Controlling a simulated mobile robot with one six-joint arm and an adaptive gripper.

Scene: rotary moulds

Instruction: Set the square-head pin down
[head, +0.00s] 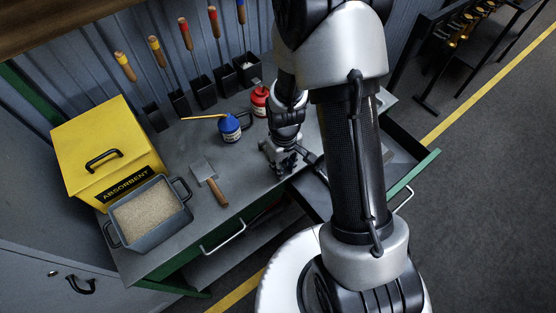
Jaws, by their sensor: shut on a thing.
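My gripper (284,166) is low over the right part of the grey workbench top (240,170), close to its front edge. It is shut on the square-head pin, which is too small and dark to make out clearly between the fingers. My own arm covers much of the view to the right of the gripper. I cannot tell whether the pin touches the bench.
A blue oil can (229,128), a red bottle (260,101) and a scraper (210,183) stand or lie nearby. A sand-filled tray (150,238) and yellow absorbent box (98,150) are left. Handled tools stand in holders behind. A drawer (413,172) is open at right.

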